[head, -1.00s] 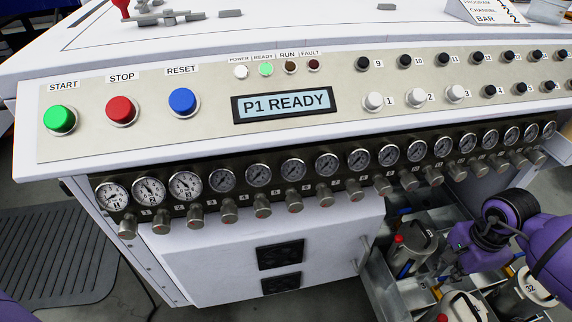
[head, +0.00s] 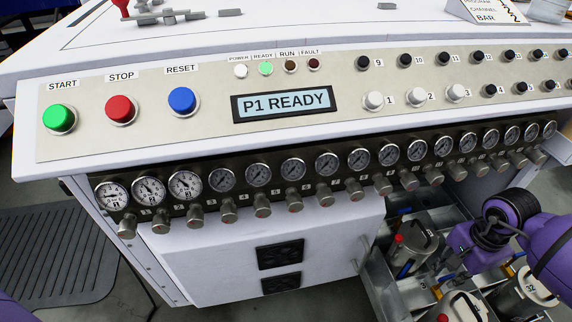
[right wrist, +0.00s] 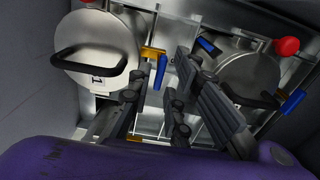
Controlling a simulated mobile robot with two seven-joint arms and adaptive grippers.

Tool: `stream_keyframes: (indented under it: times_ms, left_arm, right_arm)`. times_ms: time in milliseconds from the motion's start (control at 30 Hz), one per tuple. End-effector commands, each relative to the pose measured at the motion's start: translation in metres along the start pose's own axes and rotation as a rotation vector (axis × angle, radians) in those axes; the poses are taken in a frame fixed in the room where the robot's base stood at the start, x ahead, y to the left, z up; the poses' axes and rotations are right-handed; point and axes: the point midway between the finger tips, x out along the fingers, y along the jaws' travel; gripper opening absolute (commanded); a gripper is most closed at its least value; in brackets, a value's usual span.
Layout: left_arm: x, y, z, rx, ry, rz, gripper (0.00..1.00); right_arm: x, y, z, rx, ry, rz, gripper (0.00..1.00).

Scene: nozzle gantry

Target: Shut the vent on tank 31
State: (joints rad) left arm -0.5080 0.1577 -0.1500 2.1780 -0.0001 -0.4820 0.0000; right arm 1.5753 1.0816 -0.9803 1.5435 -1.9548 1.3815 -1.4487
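My right gripper (right wrist: 160,70) reaches down among the tanks, its dark fingers apart. A blue lever (right wrist: 161,72) on a brass fitting (right wrist: 152,54) shows between the fingertips; I cannot tell whether they touch it. Left of it is a steel tank (right wrist: 105,40) with a black handle and a label that I cannot read surely. A second tank (right wrist: 248,75) at the right has a red knob (right wrist: 285,46) and another blue lever (right wrist: 292,101). In the head view my right wrist partly hides the tanks, among them one (head: 416,246) with a red cap and one marked 32 (head: 530,288). My left gripper is out of view.
The tanks stand in a metal drawer (head: 376,284) below the white console. Its panel carries a row of gauges (head: 259,174), coloured buttons and a display (head: 284,103) reading P1 READY. A grey wall (right wrist: 35,85) stands close at the left in the wrist view.

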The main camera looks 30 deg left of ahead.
Motion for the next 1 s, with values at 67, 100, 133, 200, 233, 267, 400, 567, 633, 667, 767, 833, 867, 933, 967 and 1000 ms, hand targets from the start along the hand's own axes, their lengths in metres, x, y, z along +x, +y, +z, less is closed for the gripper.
stream_keyframes:
  times_ms: [67,100,133,200,233,267,400,567,633,667,767,833,867,933,967,1000]
  left_arm:
    - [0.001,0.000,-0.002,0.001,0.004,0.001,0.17]
    - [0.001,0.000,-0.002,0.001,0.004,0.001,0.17]
    - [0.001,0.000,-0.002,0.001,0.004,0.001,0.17]
    - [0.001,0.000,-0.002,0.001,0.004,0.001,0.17]
    - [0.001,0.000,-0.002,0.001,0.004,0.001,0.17]
    - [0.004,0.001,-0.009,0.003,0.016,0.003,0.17]
    - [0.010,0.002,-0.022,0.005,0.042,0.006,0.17]
    - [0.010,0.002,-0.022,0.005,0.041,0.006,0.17]
    - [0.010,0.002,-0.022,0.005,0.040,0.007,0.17]
    - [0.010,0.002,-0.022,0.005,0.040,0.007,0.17]
    - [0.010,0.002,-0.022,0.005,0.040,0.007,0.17]
    - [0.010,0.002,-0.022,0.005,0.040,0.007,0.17]
    - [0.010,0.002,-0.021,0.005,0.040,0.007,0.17]
    - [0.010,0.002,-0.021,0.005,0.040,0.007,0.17]
    - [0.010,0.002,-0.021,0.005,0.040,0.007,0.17]
    - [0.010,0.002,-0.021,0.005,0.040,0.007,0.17]
  right_arm:
    - [0.000,0.000,0.000,0.001,0.000,0.000,0.26]
    - [0.000,0.000,0.000,0.001,0.000,0.000,0.26]
    - [0.000,0.000,0.000,0.001,0.000,0.000,0.26]
    - [0.000,0.000,0.000,0.001,0.000,0.000,0.26]
    - [0.000,0.000,0.000,0.001,0.000,0.000,0.26]
    - [0.000,0.000,0.000,0.001,0.000,0.000,0.26]
    - [-0.006,0.000,0.000,0.001,0.001,-0.001,0.26]
    - [-0.032,0.000,-0.001,0.000,0.001,-0.002,0.26]
    - [-0.048,-0.001,-0.001,0.000,0.003,-0.004,0.26]
    - [-0.054,0.000,-0.001,0.000,0.002,-0.003,0.26]
    - [-0.076,-0.001,-0.001,0.000,0.003,-0.003,0.26]
    - [-0.089,0.000,-0.001,0.001,0.001,-0.002,0.26]
    - [-0.094,0.000,-0.001,0.001,0.002,-0.002,0.26]
    - [-0.104,0.000,0.000,0.000,0.001,-0.001,0.26]
    - [-0.108,0.000,0.000,0.000,0.001,-0.001,0.26]
    - [-0.112,0.000,0.000,0.000,0.000,-0.001,0.26]
